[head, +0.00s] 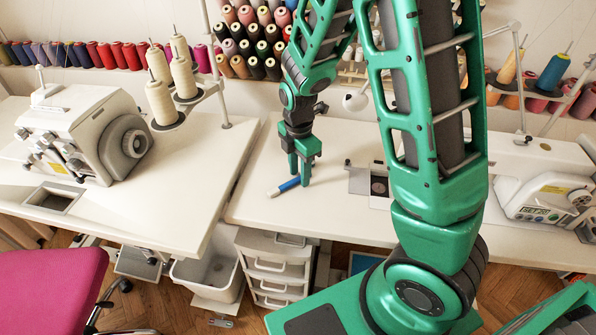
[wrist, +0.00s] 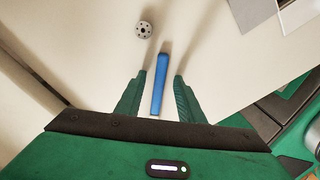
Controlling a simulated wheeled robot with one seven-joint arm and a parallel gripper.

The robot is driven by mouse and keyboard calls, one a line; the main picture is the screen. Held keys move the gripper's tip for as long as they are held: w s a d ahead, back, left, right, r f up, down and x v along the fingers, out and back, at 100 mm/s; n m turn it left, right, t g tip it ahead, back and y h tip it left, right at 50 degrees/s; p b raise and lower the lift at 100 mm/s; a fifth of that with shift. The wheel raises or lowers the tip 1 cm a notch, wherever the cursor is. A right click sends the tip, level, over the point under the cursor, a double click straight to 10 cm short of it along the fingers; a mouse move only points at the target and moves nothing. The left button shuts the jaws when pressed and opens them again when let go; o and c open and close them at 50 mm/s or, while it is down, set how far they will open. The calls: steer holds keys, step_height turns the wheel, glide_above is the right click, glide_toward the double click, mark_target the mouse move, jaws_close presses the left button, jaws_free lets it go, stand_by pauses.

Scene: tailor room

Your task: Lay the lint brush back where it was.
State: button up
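The lint brush (head: 289,185), a slim blue bar with a pale end, appears to lie on the white sewing table (head: 335,205), near its left part. In the wrist view the brush (wrist: 160,85) runs lengthwise between my fingers, with a gap on each side. My gripper (head: 299,177) points down over the brush with its fingers apart. In the wrist view my gripper (wrist: 162,90) is open and holds nothing. The head view does not show clearly how high the fingertips are above the tabletop.
A small round metal piece (wrist: 144,30) lies beyond the brush. A serger (head: 85,135) and thread cones (head: 160,100) stand on the left table. Another sewing machine (head: 545,185) is at the right. The tabletop in front of the brush is clear.

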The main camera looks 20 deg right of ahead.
steer(key=shift+r, duration=0.1)
step_height(320, 180, up, 10)
steer(key=shift+r, duration=0.25)
steer(key=shift+a, duration=0.1)
stand_by(0.6)
steer(key=s+d+r+m, duration=0.3)
steer(key=s+d+m, duration=0.5)
steer(key=s+m, duration=0.4)
steer(key=s+d+r+m, duration=0.4)
steer(key=s+d+m, duration=0.3)
steer(key=s+m, duration=0.6)
steer(key=shift+d+m, duration=0.4)
steer(key=shift+m, duration=0.4)
